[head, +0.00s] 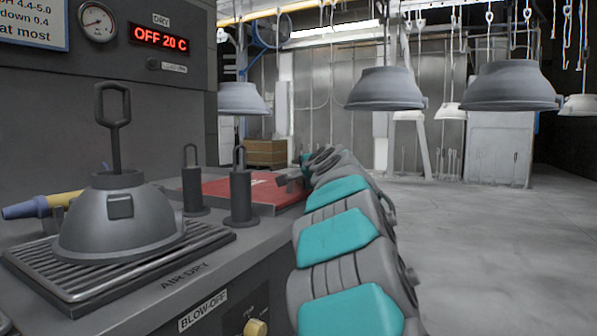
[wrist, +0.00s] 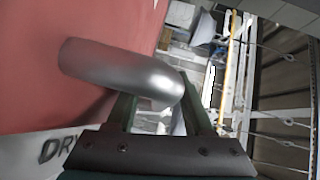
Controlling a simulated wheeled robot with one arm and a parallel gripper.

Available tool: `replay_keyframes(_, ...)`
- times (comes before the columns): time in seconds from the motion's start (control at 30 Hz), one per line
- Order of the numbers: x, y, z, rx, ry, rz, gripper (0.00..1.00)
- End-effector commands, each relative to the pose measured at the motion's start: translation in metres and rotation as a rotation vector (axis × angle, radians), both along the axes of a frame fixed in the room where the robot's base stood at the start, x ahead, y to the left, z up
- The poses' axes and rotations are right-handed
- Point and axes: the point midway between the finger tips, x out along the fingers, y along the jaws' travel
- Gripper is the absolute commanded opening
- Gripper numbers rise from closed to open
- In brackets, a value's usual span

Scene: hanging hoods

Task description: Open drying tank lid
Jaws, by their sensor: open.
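The red drying tank lid (head: 240,191) lies flat and shut on the counter, beyond the two dark posts. In the wrist view the red lid (wrist: 95,25) fills the upper left, with a rounded silver handle (wrist: 115,72) on it. My gripper (head: 285,180) is at the lid's right side, reached by my teal and grey arm. In the wrist view my gripper (wrist: 160,108) is open, with the handle's right end across the front of its fingers. I cannot tell whether the fingers touch the handle.
A grey hood (head: 120,220) with an upright loop stands on a slatted rack (head: 60,272) at the left. Two dark looped posts (head: 241,195) stand near the lid. Several hoods (head: 387,88) hang at the back. The panel display (head: 160,38) reads OFF 20 C. Floor at right is clear.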

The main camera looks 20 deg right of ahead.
Motion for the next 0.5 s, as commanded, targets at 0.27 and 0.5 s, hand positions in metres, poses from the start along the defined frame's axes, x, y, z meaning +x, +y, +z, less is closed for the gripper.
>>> replay_keyframes(0.27, 0.0009, -0.0002, -0.0004, 0.000, 0.000, 0.000, 0.51)
replay_keyframes(0.5, 0.0008, -0.0002, -0.0004, 0.000, 0.000, 0.000, 0.24)
